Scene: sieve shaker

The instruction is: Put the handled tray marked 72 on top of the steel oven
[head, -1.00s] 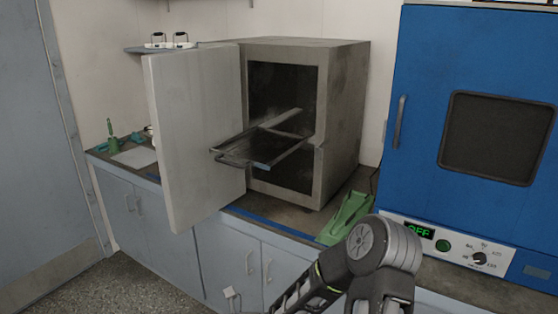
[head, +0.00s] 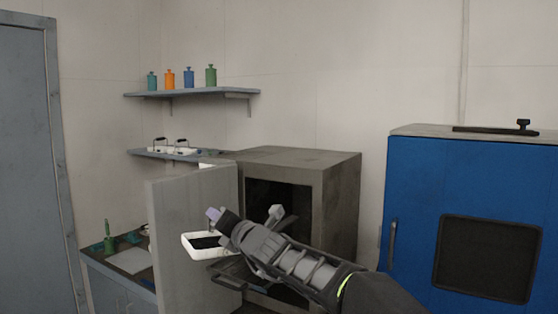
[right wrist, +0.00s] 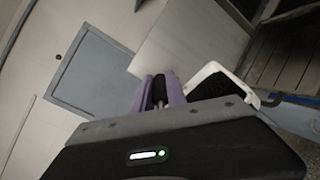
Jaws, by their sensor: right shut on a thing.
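The steel oven (head: 338,205) stands in the middle of the head view with its door (head: 190,222) swung open to the left. Its flat top (head: 300,159) is bare. My right gripper (head: 214,217) is in front of the oven opening, below its top. It is shut on a white tray with a dark inside (head: 199,251), which hangs near the open door. The tray also shows beside the purple fingers in the right wrist view (right wrist: 212,80). I cannot read a number on it, and its handle is mostly hidden. My left gripper is not in view.
A pulled-out oven rack (head: 228,275) lies below the held tray, partly hidden by my arm. Handled trays (head: 168,151) sit on the low wall shelf behind the door. A blue oven (head: 410,205) stands at the right. Several bottles (head: 189,77) line the upper shelf.

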